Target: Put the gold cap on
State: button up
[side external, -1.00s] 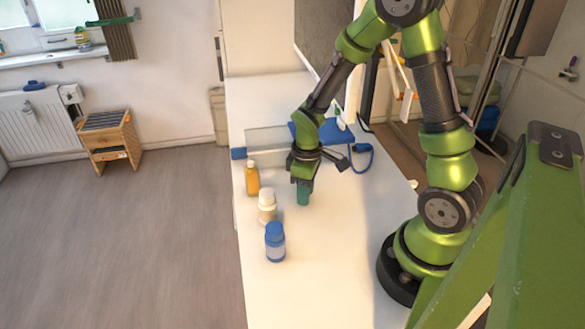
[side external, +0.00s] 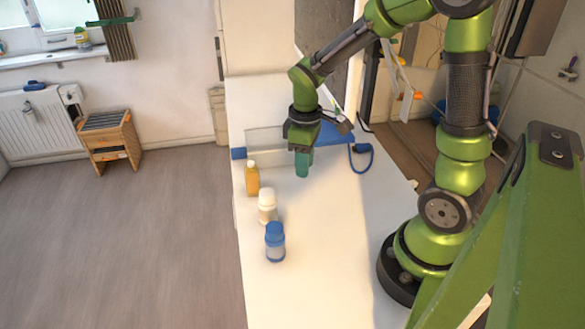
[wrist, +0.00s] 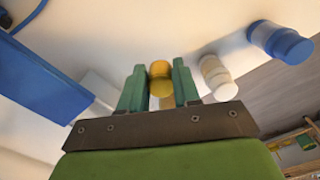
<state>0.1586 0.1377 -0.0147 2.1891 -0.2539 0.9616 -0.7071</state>
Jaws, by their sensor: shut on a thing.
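My gripper (side external: 302,174) has teal fingers pointing down and is above the white table, behind and right of the orange bottle (side external: 252,180). In the wrist view, the gold cap (wrist: 160,69) is between the fingertips, and my gripper is shut on it. The side view does not show the cap, as the fingers hide it. The orange bottle stands upright with a pale top.
A white bottle (side external: 267,206) and a blue bottle (side external: 275,241) stand in a row in front of the orange bottle. A blue-edged clear panel (side external: 270,139) and a blue looped handle (side external: 361,157) are behind. The table (side external: 330,240) right of the bottles is clear.

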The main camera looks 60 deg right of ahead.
notch_tip(320, 180, up, 6)
send_over(253, 163)
jog(key=shift+w, duration=0.15)
jog(key=shift+r, duration=0.15)
jog(key=shift+f, duration=2.55)
jog(key=shift+f, duration=1.75)
